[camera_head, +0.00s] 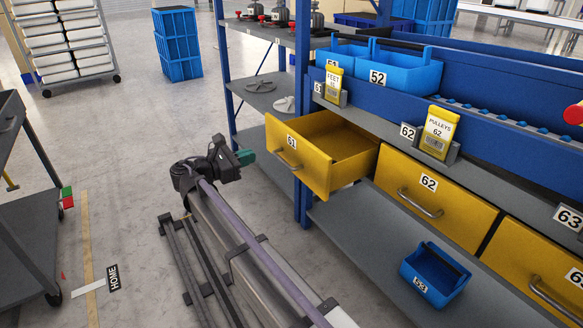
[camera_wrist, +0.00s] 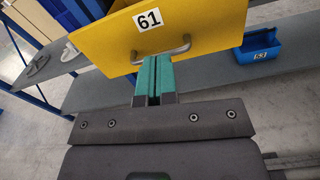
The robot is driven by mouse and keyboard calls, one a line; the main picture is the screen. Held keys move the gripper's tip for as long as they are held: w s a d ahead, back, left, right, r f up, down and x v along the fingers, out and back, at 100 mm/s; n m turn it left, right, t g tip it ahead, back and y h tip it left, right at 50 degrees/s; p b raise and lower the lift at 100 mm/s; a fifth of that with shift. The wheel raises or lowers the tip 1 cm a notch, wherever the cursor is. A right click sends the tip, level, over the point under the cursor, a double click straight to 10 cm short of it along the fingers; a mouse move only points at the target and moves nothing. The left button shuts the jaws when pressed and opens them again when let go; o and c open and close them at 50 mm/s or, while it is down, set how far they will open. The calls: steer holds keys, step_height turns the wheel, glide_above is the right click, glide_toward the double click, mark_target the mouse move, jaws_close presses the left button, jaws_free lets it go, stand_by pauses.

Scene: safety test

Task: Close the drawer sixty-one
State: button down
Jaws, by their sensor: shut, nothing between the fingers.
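Yellow drawer 61 (camera_head: 318,153) is pulled well out of the workbench in the head view, and its inside shows empty. Its metal handle (camera_head: 288,160) is on the front panel below the 61 label. My gripper (camera_head: 245,157), with green fingers, is in front of the drawer, to the left of the handle. In the wrist view the fingers (camera_wrist: 153,79) are shut and empty, pointing at the front of drawer 61 (camera_wrist: 115,38). Their tips line up with the handle (camera_wrist: 162,50); a small gap shows in the head view.
Drawer 62 (camera_head: 435,198) beside it is closed. A blue bin 53 (camera_head: 435,275) sits on the lower shelf (camera_head: 370,245). A blue rack post (camera_head: 302,95) stands just behind the open drawer.

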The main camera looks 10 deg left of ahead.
steer(key=r+n, duration=0.1)
glide_toward(298, 139)
steer(key=shift+n, duration=0.3)
steer(key=x, duration=0.7)
steer(key=shift+w+d, duration=0.1)
steer(key=shift+d, duration=0.15)
